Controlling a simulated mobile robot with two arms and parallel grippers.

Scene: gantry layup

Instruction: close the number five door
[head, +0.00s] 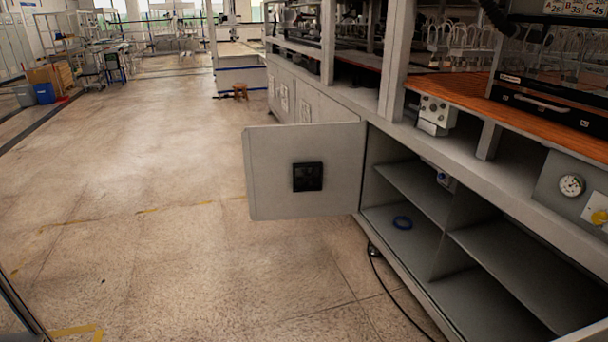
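A grey cabinet door (275,178) stands wide open in the head view, left of the cabinet opening. It is hinged at its right edge and swings out over the floor. A black square latch (308,177) is set in its face. I see no number on it, so I cannot tell whether it is number five. Neither gripper shows in the view.
A long workbench with a wooden top (470,92) runs above the cabinets. Closed cabinet doors (284,92) continue farther back. A black cable (392,292) lies on the floor by the cabinet. The floor (150,200) left of the door is clear.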

